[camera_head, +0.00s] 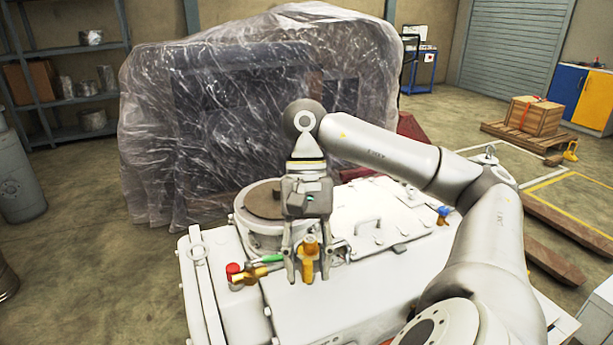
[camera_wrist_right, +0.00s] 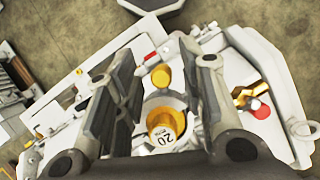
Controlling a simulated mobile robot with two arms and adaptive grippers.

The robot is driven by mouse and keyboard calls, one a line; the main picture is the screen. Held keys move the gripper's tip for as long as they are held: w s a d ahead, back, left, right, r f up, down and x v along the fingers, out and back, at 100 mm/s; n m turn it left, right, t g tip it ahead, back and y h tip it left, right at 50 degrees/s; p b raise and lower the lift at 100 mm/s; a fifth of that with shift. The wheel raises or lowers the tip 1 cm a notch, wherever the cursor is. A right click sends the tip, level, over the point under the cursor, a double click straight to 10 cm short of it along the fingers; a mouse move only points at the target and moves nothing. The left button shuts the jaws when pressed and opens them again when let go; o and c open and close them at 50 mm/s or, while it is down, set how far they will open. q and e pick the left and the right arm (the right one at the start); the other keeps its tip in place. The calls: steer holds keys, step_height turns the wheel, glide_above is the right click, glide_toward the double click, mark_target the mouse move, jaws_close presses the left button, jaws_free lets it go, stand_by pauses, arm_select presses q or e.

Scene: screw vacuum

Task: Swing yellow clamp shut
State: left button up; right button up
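A yellow fitting (camera_head: 310,246) stands on the white machine (camera_head: 345,295) below my right gripper (camera_head: 308,274). In the wrist view a yellow cylinder marked "20" (camera_wrist_right: 166,126) shows between the two finger pads, with a gap on each side. A smaller yellow knob (camera_wrist_right: 161,76) lies further up in that view. I cannot tell for certain which yellow part is the clamp. My right gripper is open, pointing down, with its fingers on either side of the yellow fitting. My left gripper is not in view.
A brass valve with a red knob (camera_head: 233,270) and a green handle (camera_head: 268,259) sit left of the gripper. A round-lidded port (camera_head: 262,203) stands behind. A blue knob (camera_head: 443,212) is at the right. A plastic-covered bulk (camera_head: 215,130) fills the back.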

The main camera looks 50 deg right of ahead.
steer(key=shift+v, duration=1.35)
steer(key=w+d, duration=0.7)
steer(key=d, duration=0.2)
steer(key=shift+w+d, duration=0.25)
steer(key=shift+w, duration=0.05)
steer(key=shift+f, duration=0.1)
stand_by(0.4)
